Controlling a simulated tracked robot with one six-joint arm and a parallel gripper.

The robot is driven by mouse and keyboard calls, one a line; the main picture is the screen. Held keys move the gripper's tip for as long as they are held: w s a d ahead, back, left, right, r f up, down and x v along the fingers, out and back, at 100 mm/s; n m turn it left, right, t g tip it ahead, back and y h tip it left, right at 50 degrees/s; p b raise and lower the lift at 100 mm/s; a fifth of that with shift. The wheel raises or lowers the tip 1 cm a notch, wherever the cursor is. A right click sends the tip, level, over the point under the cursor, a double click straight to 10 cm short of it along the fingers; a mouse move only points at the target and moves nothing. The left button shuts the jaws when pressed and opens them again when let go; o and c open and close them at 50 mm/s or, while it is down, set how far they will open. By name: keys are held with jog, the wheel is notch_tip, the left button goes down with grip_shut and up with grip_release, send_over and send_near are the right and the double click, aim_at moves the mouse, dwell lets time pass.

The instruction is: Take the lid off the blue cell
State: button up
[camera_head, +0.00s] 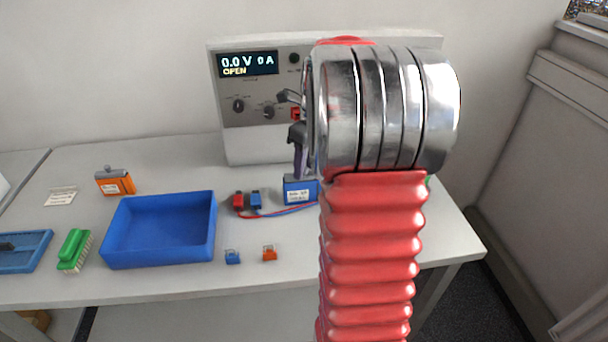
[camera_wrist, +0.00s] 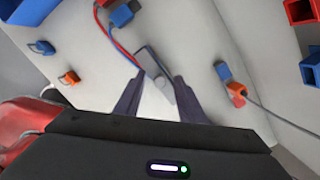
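The blue cell (camera_head: 300,191), with a white label, stands upright on the bench in front of the cycler. Its top is largely hidden by my gripper in the head view. My gripper (camera_wrist: 160,80) is above the cell and pointing down. One finger also shows in the head view (camera_head: 299,150).
The cycler (camera_head: 252,140) stands behind, reading 0.0 V, OPEN. Red and blue connectors (camera_head: 247,201) with wires lie left of the cell. The front bench is mostly clear.

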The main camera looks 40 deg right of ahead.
jog(key=shift+c, duration=0.5)
grip_shut()
jog(key=shift+r, duration=0.1)
notch_tip(320, 180, up, 10)
dwell(0.6)
dwell(0.5)
